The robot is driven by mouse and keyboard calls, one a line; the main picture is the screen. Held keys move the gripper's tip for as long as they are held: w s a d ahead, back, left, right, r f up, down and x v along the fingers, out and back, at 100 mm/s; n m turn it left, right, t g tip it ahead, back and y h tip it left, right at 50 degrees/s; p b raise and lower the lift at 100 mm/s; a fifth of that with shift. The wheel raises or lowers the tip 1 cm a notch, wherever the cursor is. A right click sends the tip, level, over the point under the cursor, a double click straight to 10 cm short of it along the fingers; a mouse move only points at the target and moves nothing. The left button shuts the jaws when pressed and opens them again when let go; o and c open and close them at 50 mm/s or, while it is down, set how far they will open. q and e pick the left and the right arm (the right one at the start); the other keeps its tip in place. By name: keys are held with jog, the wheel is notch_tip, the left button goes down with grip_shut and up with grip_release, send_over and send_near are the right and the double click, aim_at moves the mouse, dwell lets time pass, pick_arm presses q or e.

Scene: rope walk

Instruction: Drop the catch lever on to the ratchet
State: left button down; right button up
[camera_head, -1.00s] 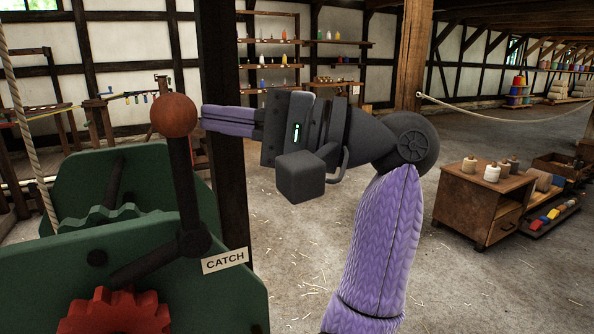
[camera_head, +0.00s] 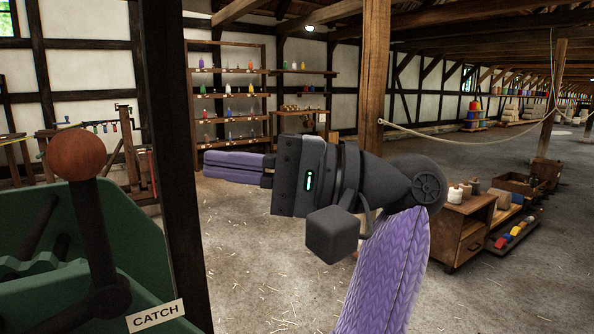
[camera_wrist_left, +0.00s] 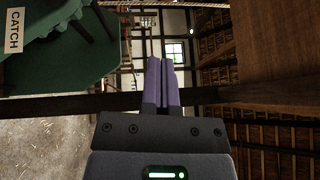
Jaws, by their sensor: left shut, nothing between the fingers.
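The catch lever (camera_head: 98,235) is a dark bar with a brown ball knob (camera_head: 77,152). It stands nearly upright, its top tilted left, on the green frame (camera_head: 150,290) at the left of the head view. Its pivot is beside the white CATCH label (camera_head: 156,316), which also shows in the wrist view (camera_wrist_left: 14,31). My right gripper is not in view.
A dark post (camera_head: 172,150) stands between the lever and my left gripper in the picture. Shelves with bottles (camera_head: 228,90) are at the back. A wooden cabinet (camera_head: 463,230) stands at the right, near a slung rope (camera_head: 450,133). The floor between is open.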

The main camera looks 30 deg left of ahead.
pick_arm(q)
jog(key=v, duration=0.5)
jog(key=shift+w+d+f+p, duration=0.2)
jog(key=shift+w+d+p, duration=0.05)
jog(key=shift+p, duration=0.05)
